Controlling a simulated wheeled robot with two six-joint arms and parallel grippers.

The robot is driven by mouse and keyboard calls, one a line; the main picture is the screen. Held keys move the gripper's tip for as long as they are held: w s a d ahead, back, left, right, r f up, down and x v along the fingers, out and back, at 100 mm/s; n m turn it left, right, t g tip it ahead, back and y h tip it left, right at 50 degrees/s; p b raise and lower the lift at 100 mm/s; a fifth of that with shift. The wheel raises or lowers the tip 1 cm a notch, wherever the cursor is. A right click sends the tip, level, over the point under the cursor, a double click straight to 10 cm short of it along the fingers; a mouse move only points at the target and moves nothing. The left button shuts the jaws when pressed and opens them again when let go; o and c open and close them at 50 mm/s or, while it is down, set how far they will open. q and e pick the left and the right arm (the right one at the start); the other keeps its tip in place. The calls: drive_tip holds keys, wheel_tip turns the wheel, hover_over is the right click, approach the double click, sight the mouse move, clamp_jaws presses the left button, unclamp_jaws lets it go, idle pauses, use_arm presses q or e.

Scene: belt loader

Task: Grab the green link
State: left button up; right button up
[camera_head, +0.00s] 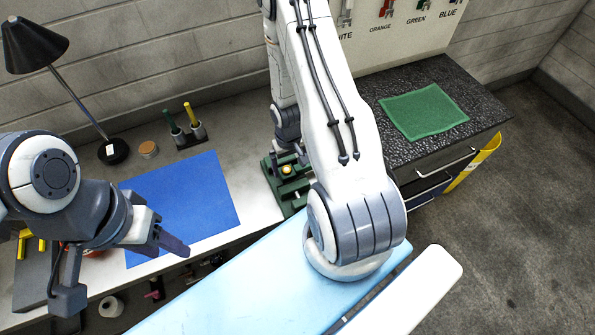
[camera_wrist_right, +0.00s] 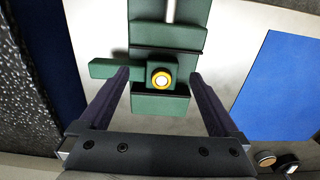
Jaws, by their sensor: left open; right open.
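A green fixture (camera_head: 290,190) stands on the bench by the blue mat; in the right wrist view it is a stepped green block (camera_wrist_right: 162,105). A flat green piece (camera_wrist_right: 112,68) juts left from it, beside a yellow ring with a white centre (camera_wrist_right: 161,79). I cannot tell whether this piece is the green link. My right gripper (camera_head: 288,158) is open above the fixture; in its wrist view, its fingers (camera_wrist_right: 160,85) stand on either side of the yellow ring, with no visible grip. My left gripper (camera_head: 172,242) is open and empty over the blue mat's front edge.
The blue mat (camera_head: 185,205) lies on the bench. A black lamp (camera_head: 35,45) and a holder with green and yellow handles (camera_head: 185,135) stand behind. A green cloth (camera_head: 423,111) lies on the dark cabinet. Coloured tools hang above labels (camera_head: 415,20). A light-blue surface (camera_head: 260,285) fills the front.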

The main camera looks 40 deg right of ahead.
sight(290, 177)
drive_tip(key=f+b, duration=0.3)
drive_tip(key=shift+s+a+f+b, duration=0.25)
drive_tip(key=shift+a+f+b, duration=0.05)
drive_tip(key=shift+b, duration=0.05)
drive_tip(key=shift+f+b, duration=0.35)
drive_tip(key=shift+f, duration=0.05)
drive_tip(key=shift+r, duration=0.1)
clamp_jaws()
